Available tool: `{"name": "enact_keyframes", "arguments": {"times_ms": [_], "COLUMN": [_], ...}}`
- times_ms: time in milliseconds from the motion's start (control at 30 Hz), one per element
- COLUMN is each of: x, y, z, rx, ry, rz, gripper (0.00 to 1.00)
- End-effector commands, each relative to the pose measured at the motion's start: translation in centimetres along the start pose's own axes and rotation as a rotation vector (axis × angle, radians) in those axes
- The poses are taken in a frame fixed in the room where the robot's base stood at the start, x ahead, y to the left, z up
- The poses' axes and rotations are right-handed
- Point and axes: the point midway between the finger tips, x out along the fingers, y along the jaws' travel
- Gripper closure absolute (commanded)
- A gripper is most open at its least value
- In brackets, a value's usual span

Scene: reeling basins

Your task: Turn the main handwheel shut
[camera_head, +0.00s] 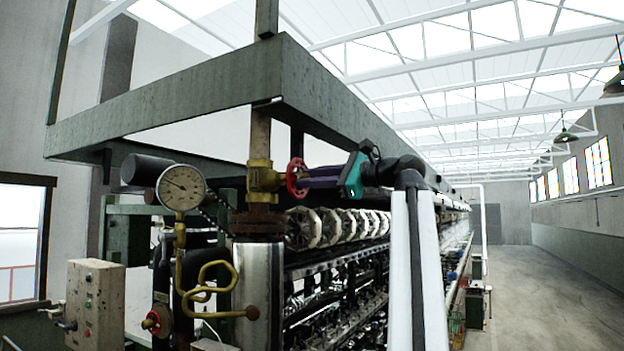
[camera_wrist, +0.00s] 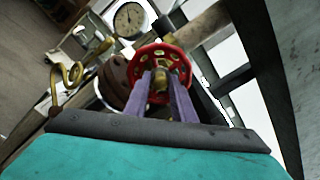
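The main handwheel, a red spoked wheel (camera_head: 297,177), is on a brass valve body (camera_head: 262,178) on a vertical pipe. In the wrist view the red handwheel (camera_wrist: 160,52) faces me nearly square-on, with its brass hub in the middle. My gripper (camera_head: 308,178) comes from the right with its purple fingers pointing at the wheel. In the wrist view my gripper (camera_wrist: 160,86) has its two fingers apart, one on each side of the hub. The tips are at or very near the wheel face; I cannot tell if they touch it.
A pressure gauge (camera_head: 182,188) stands left of the valve, and it shows in the wrist view (camera_wrist: 129,19). A bent brass pipe (camera_head: 208,280) and a smaller red wheel (camera_head: 152,322) sit below. A green overhead beam (camera_head: 170,98) crosses above. The right aisle (camera_head: 550,290) is clear.

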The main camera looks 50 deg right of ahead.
Motion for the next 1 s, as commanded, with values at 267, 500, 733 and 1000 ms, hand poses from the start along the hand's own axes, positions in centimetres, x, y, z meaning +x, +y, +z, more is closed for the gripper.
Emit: {"name": "enact_keyframes", "arguments": {"times_ms": [267, 500, 733, 1000], "x": [-0.02, -0.01, 0.00, 0.00], "y": [-0.13, -0.08, 0.04, 0.05], "z": [0.30, 0.19, -0.03, -0.02], "rx": [0.070, 0.217, 0.372, 0.553], "ry": [0.000, 0.000, 0.000, 0.000], "rz": [0.001, 0.001, 0.001, 0.001], "gripper": [0.99, 0.99, 0.99, 0.99]}}
